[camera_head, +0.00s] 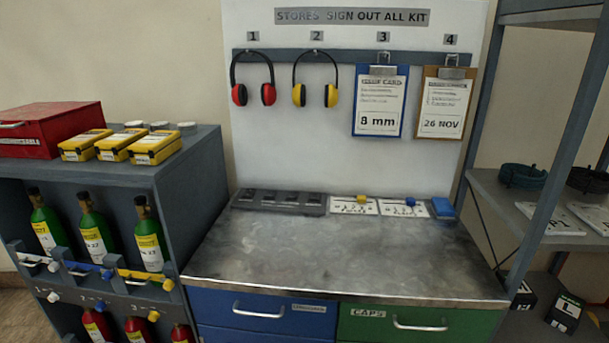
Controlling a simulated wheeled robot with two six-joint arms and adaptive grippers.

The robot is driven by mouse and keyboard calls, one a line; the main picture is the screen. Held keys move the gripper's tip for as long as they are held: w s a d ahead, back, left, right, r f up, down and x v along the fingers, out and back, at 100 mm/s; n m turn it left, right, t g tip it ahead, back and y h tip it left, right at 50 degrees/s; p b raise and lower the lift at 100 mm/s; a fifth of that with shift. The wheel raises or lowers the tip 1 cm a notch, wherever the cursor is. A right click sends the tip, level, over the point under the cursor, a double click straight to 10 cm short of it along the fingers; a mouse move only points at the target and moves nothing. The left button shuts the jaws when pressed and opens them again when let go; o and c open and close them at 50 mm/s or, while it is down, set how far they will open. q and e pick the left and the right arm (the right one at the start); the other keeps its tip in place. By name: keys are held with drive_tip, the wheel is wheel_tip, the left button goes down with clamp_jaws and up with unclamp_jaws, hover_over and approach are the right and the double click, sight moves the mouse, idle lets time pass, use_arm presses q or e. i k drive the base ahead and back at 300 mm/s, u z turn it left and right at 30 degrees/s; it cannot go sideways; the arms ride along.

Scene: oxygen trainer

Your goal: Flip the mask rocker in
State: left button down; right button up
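I cannot pick out a rocker marked as the mask rocker in the head view. A grey strip (280,201) with several small dark blocks lies at the back left of the metal worktop (340,255). I cannot tell whether these blocks are rockers. Beside it are a white card with a yellow knob (361,200), a white card with a blue knob (410,203) and a blue block (443,208). Neither of my grippers shows.
A rack with green bottles (95,236) and red bottles (137,328) stands at left, with a red case (45,130) and yellow boxes (115,145) on top. Ear defenders (240,94) and clipboards (380,100) hang behind. Shelves (490,190) stand at right. The worktop's middle is clear.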

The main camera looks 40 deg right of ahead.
sight(249, 192)
drive_tip(key=z, duration=1.05)
drive_tip(key=i, duration=0.9)
drive_tip(key=z, duration=0.8)
